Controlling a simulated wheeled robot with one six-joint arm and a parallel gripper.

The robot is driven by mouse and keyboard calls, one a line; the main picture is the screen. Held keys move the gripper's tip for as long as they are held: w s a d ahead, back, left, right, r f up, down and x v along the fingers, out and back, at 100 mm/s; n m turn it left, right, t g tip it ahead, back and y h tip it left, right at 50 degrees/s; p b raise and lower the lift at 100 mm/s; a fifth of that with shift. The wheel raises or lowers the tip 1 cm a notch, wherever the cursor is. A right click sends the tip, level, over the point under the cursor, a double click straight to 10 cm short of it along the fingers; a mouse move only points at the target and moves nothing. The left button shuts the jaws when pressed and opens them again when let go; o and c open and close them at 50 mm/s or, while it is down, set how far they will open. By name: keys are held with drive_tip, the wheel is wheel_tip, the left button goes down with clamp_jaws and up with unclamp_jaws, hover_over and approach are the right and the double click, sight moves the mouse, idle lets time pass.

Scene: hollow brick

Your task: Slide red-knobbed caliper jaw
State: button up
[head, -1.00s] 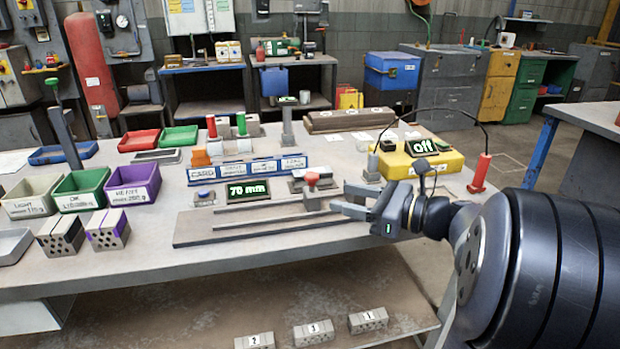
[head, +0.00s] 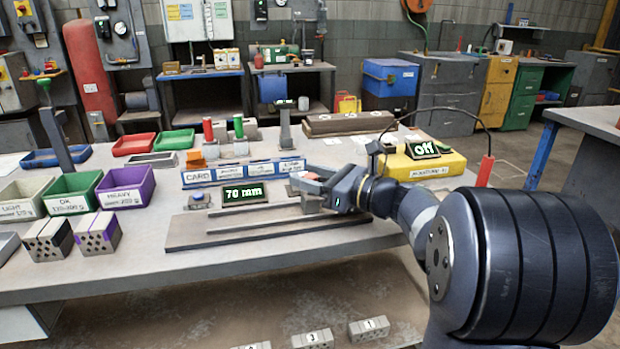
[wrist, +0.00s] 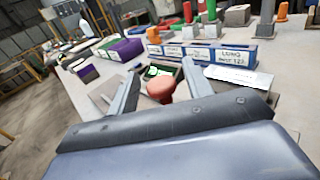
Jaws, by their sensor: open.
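The caliper is a flat grey base with rails (head: 255,232) on the table, with a fixed block (head: 197,200) at its left end. Its display (head: 244,193) reads 70 mm. The sliding jaw's red knob (wrist: 161,90) shows in the wrist view between the two fingers, toward the right one. My gripper (wrist: 146,85) is open around or just short of the knob; contact cannot be told. In the head view my gripper (head: 302,182) covers most of the knob and the sliding jaw.
A row of blue-labelled card holders (head: 243,172) stands right behind the caliper. A yellow box (head: 425,166) with an "off" display is at the right. White, green and purple bins (head: 127,188) and two bricks (head: 97,235) are at the left.

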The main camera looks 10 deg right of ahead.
drive_tip(key=shift+a, duration=0.1)
drive_tip(key=shift+c, duration=0.3)
clamp_jaws()
